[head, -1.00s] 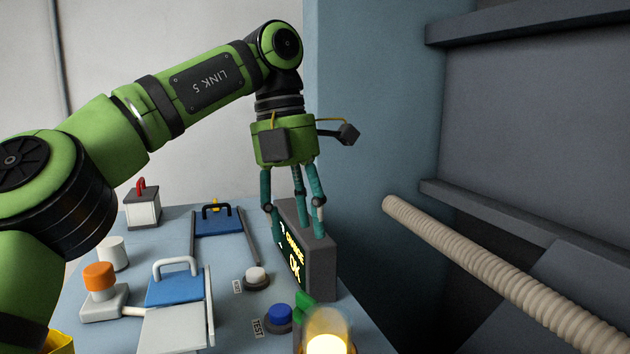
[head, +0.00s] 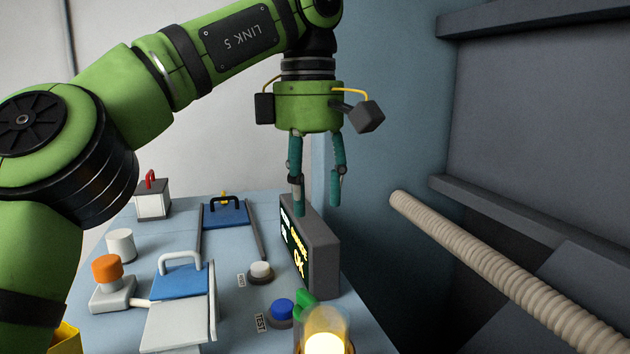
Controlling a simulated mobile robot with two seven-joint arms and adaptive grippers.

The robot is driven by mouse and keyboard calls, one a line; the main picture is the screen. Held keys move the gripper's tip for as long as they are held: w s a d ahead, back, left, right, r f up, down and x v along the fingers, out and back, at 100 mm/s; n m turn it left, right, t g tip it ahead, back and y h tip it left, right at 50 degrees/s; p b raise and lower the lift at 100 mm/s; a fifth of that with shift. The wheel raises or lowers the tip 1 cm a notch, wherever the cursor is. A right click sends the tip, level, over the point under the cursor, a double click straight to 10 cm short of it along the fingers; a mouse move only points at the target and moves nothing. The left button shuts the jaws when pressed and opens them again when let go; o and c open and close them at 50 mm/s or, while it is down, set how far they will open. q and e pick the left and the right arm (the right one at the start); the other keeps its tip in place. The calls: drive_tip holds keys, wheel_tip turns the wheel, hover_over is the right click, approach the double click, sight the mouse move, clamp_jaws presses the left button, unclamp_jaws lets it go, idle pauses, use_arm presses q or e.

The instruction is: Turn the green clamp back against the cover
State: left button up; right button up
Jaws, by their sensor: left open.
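A small green part (head: 304,299), which looks like the green clamp, shows low in the head view between the blue button and the lit amber lamp. The lamp hides its lower end, so I cannot tell how it is turned or what it touches. No cover can be made out beside it. My left gripper (head: 316,210) hangs with its teal fingers pointing down, apart and empty. It is in front of or above the dark display box, farther back than the green part. My right gripper is not in view.
The display box (head: 322,260) stands behind the green part, and the amber lamp (head: 325,330) in front. The blue button (head: 282,308) and white button (head: 261,270) are to the left. Hinged blue-and-white plates (head: 180,325) lie farther left. A ribbed hose (head: 480,258) runs at right.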

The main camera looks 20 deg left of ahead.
use_arm(q)
drive_tip(key=shift+r+m, duration=0.15)
drive_tip(key=shift+m, duration=0.55)
drive_tip(key=shift+c, duration=0.4)
